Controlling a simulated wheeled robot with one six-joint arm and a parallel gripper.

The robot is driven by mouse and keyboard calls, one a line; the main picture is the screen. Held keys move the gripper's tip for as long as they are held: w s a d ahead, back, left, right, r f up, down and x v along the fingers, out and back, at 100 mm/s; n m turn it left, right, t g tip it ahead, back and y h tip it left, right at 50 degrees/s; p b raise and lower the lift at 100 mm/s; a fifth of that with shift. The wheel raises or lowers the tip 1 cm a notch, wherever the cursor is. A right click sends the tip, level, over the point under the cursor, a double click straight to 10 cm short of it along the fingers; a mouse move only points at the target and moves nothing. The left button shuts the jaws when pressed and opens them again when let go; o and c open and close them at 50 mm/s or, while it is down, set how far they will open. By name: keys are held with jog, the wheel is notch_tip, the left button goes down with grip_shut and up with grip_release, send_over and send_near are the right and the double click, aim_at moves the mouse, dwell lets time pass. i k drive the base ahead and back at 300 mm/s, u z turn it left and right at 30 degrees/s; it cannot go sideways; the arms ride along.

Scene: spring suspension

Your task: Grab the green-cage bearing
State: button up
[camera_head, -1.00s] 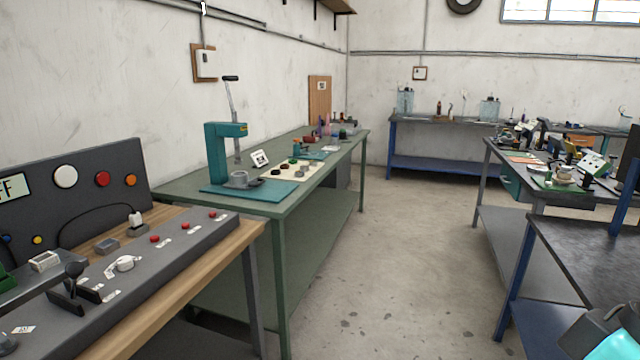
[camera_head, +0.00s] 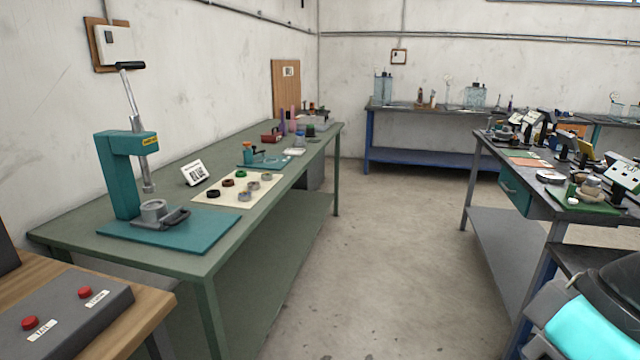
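Several small ring-shaped bearings lie on a cream mat (camera_head: 222,202) on the green workbench (camera_head: 190,251) at left. One with green on it (camera_head: 241,173) sits at the far end of the mat; I take it for the green-cage bearing. Next to it are a dark brown ring (camera_head: 228,182), a black ring (camera_head: 213,193) and grey metal rings (camera_head: 252,186). They are too small to tell cage details. My gripper is not clearly seen; only a grey, black and cyan part of my own body shows at bottom right.
A teal lever press (camera_head: 128,175) on a teal base stands nearer on the bench. A small sign (camera_head: 194,172) stands behind the mat. A wooden control desk (camera_head: 120,335) is at near left. Cluttered tables line the right. The concrete aisle (camera_head: 375,255) is clear.

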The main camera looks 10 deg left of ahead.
aim_at(266, 176)
jog(key=i, duration=3.7)
jog(key=u, duration=2.7)
